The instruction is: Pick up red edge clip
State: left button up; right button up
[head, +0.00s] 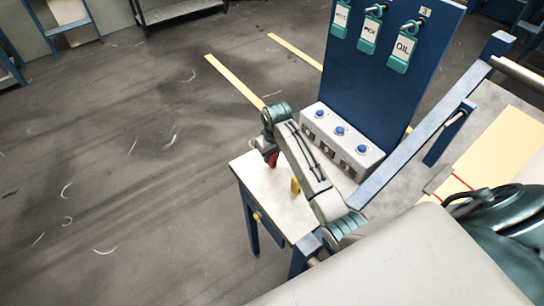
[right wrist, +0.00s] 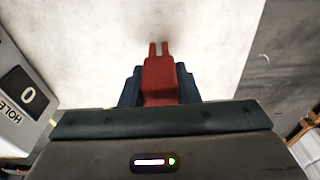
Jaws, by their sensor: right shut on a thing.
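The red edge clip (right wrist: 160,80) is between the two dark fingers of my right gripper (right wrist: 159,88) in the right wrist view. The gripper is shut on it, and the clip's forked end points away from the gripper over the pale tabletop. In the head view the red clip (head: 273,159) shows as a small patch below my right wrist, at the far left of the small table (head: 262,184). My arm hides most of the right gripper there. I cannot tell whether the clip touches the tabletop. My left gripper is not in view.
A yellow piece (head: 295,186) stands on the table beside my arm. A grey box with blue buttons (head: 340,140) and a blue panel with hanging tags (head: 385,60) stand behind. A blue frame bar (head: 425,130) runs along the right. Floor at left is clear.

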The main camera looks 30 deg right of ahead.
jog(key=shift+r+b, duration=0.45)
notch_tip(320, 180, up, 2)
jog(key=shift+w+r+b, duration=0.1)
jog(key=shift+r+b, duration=0.05)
jog(key=shift+b, duration=0.8)
jog(key=s+a, duration=0.1)
jog(key=s+a+b, duration=0.1)
jog(key=s, duration=0.1)
jog(key=s+a+b, duration=0.1)
jog(key=s, duration=0.1)
jog(key=shift+r, duration=0.1)
jog(key=s+a+r+p, duration=0.1)
jog(key=s+a+p, duration=0.2)
jog(key=s+a, duration=0.2)
jog(key=shift+s+a+r, duration=0.25)
jog(key=shift+s+r, duration=0.05)
jog(key=shift+s, duration=1.55)
